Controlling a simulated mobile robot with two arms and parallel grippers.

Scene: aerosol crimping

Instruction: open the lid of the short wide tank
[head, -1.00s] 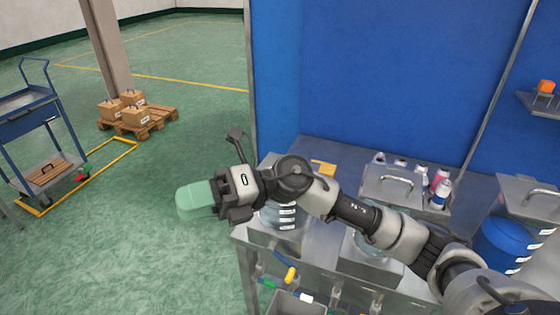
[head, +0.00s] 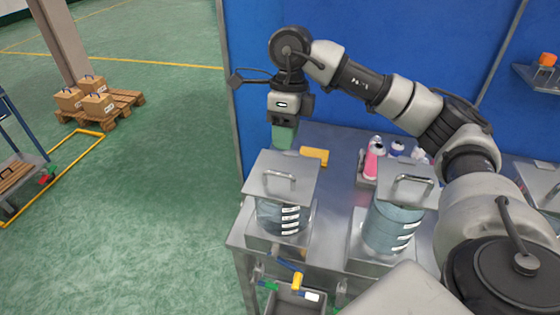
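Two clear tanks with flat square metal lids and bar handles stand on the metal bench. The left tank (head: 270,216) looks shorter than the middle tank (head: 391,228). The left tank's lid (head: 258,184) and the middle tank's lid (head: 420,200) both lie closed on top. My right gripper (head: 285,133) points down behind the left lid, apart from its handle (head: 279,174). A pale green block shows at its tip; I cannot tell whether it is held or part of the fingers. My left gripper is not in view.
A yellow item (head: 314,155) lies behind the left tank. Bottles (head: 374,160) stand behind the middle tank. Another metal lid (head: 545,180) shows at the right edge, partly hidden by my arm. A grey bin (head: 290,302) sits below.

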